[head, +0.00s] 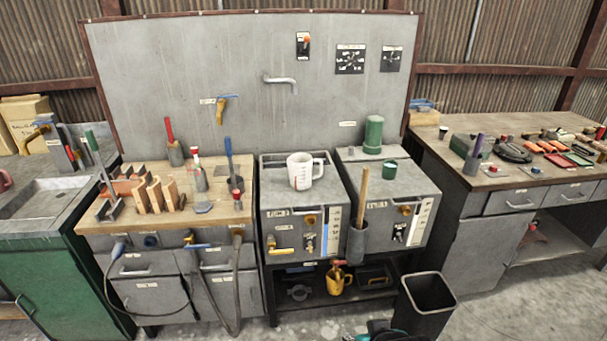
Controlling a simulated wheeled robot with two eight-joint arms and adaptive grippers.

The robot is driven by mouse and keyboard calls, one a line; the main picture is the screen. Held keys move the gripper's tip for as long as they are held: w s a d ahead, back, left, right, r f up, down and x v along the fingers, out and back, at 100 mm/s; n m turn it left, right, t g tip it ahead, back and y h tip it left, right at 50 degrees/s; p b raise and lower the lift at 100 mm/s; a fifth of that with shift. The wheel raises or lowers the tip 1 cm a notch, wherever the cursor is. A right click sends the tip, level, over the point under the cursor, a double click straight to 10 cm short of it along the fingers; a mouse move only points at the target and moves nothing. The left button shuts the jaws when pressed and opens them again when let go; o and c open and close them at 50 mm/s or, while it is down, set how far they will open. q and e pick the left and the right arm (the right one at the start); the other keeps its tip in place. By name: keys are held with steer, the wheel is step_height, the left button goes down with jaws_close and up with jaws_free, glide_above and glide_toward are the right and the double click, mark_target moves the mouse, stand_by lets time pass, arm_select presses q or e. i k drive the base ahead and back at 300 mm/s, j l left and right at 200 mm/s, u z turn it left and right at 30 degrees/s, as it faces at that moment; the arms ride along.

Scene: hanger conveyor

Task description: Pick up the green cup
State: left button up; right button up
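A small dark green cup (389,170) with a dark opening stands upright on top of the right grey machine box (407,182). Behind it, a taller green cylinder (373,132) with a wider foot stands near the back panel. A white measuring jug (304,171) with a handle stands on the left grey machine box (283,199).
A wooden stick (361,187) rises from a grey holder (356,239) at the right box's front. A yellow jug (338,281) sits on the shelf below. A dark bin (430,293) stands on the floor. Tool-covered benches flank the boxes. A tap (281,82) juts from the panel.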

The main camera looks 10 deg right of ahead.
mark_target(389, 168)
steer(key=i+l, duration=0.1)
steer(key=l, duration=0.2)
steer(key=i+l, duration=0.15)
steer(key=l, duration=0.15)
steer(key=i+l, duration=0.1)
steer(key=l, duration=0.2)
steer(key=i+l, duration=0.15)
steer(key=l, duration=0.15)
